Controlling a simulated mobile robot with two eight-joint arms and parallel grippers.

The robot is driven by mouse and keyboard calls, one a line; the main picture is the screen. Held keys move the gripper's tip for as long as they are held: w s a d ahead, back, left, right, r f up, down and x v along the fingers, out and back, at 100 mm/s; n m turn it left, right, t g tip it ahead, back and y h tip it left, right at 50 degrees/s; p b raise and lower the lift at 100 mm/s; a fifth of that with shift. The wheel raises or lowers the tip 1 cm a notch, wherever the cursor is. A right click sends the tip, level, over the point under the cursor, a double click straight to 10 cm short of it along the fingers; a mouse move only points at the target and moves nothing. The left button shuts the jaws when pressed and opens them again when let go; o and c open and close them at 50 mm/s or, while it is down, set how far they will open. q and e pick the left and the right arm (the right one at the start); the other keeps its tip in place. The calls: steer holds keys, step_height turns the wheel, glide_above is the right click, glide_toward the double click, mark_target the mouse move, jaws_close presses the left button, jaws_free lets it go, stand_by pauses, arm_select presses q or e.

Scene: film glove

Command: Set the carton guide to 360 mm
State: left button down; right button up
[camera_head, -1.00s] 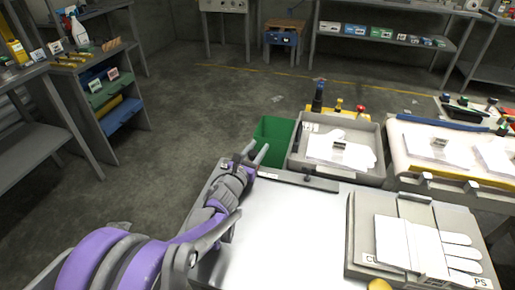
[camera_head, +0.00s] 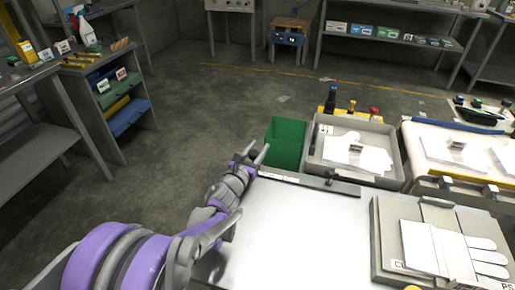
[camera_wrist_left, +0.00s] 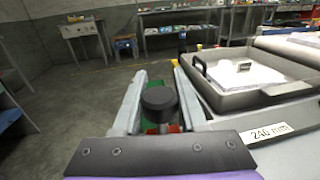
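My left gripper (camera_head: 254,157) is at the back left corner of the metal table (camera_head: 275,240). In the left wrist view its two fingers (camera_wrist_left: 158,98) stand apart, with a black round knob (camera_wrist_left: 158,102) between them. I see no clear contact with the knob. A label reading 240 mm (camera_wrist_left: 270,132) is on the edge strip to the right of the fingers. In the head view, a dark bar with a small knob (camera_head: 329,179) lies along the back edge, right of small white labels (camera_head: 291,180). I cannot tell which part is the carton guide. My right gripper is not in view.
A green bin (camera_head: 286,143) stands behind the table's back left edge. A grey tray with white gloves (camera_head: 358,155) is right of it. A grey fixture with a white glove (camera_head: 440,245) is on the table's right. The table's middle is clear.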

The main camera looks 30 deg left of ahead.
arm_select(q)
steer(key=shift+c, duration=2.2)
jaws_free()
steer(key=s, duration=0.7)
steer(key=s+d+p, duration=0.1)
steer(key=s, duration=0.2)
steer(key=shift+s, duration=0.4)
